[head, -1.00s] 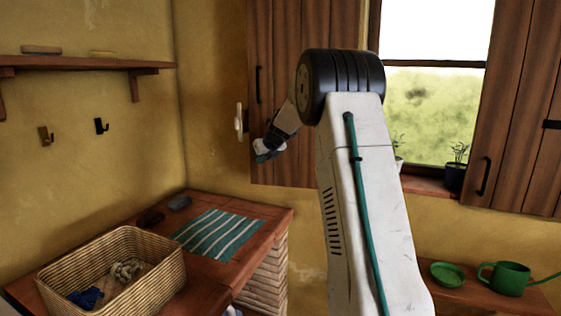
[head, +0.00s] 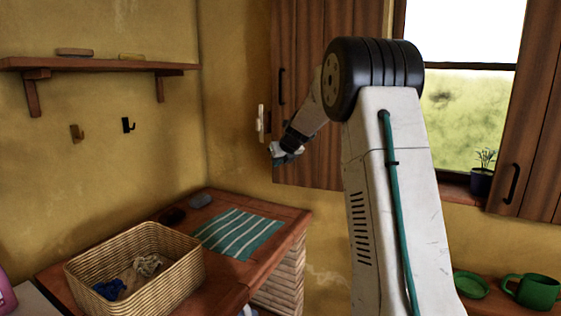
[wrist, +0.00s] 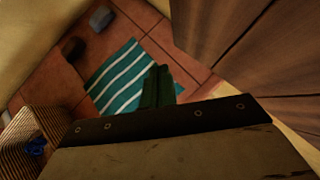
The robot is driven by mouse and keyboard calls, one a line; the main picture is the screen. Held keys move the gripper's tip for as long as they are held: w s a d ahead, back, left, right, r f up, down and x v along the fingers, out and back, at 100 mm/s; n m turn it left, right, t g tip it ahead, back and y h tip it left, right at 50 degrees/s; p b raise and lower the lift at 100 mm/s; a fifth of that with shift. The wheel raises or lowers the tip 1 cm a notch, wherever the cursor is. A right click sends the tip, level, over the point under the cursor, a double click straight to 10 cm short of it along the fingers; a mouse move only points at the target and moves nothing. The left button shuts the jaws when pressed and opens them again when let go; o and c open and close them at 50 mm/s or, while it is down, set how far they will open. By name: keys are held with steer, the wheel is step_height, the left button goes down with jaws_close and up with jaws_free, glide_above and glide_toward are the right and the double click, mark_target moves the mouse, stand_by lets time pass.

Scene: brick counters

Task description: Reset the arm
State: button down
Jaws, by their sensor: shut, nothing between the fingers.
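My arm rises in the middle right of the head view, bent at its black elbow joint. My gripper (head: 284,153) hangs at its end in front of the wooden shutter, above the brick counter and empty. In the wrist view, the dark green fingers (wrist: 158,86) are together with nothing between them. They show over the right edge of the striped cloth, well above it.
A wicker basket (head: 188,266) holding blue and pale cloths stands on the brick counter (head: 290,213) near the striped cloth (head: 238,233). Two dark lumps lie behind. A wooden shutter (head: 312,100) is close beside my gripper. A green mug (head: 531,291) is at right.

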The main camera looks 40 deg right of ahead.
steer(key=s+a+r, duration=0.3)
steer(key=a+r, duration=0.2)
steer(key=r, duration=0.1)
steer(key=shift+s+r, duration=0.15)
steer(key=shift+r, duration=0.2)
steer(key=shift+a, duration=0.1)
steer(key=s+a+f+n+g+y, duration=0.1)
steer(key=s+a+f+n+g, duration=0.15)
steer(key=s+a+n, duration=0.4)
steer(key=s+a+f+n+g+y, duration=0.15)
steer(key=s+a+f+n, duration=0.25)
steer(key=s+n, duration=0.6)
steer(key=s+a+n+g, duration=0.1)
steer(key=s+a+n, duration=0.4)
steer(key=s+n, duration=0.2)
steer(key=s+a+f+n+g, duration=0.1)
steer(key=s+a+n, duration=0.5)
steer(key=s, duration=0.6)
steer(key=s+a+f+n+g+h, duration=0.1)
steer(key=s+a+n, duration=0.5)
steer(key=s+n, duration=0.2)
steer(key=shift+s+f+g, duration=0.25)
steer(key=shift+s+g, duration=0.05)
steer(key=shift+s, duration=0.85)
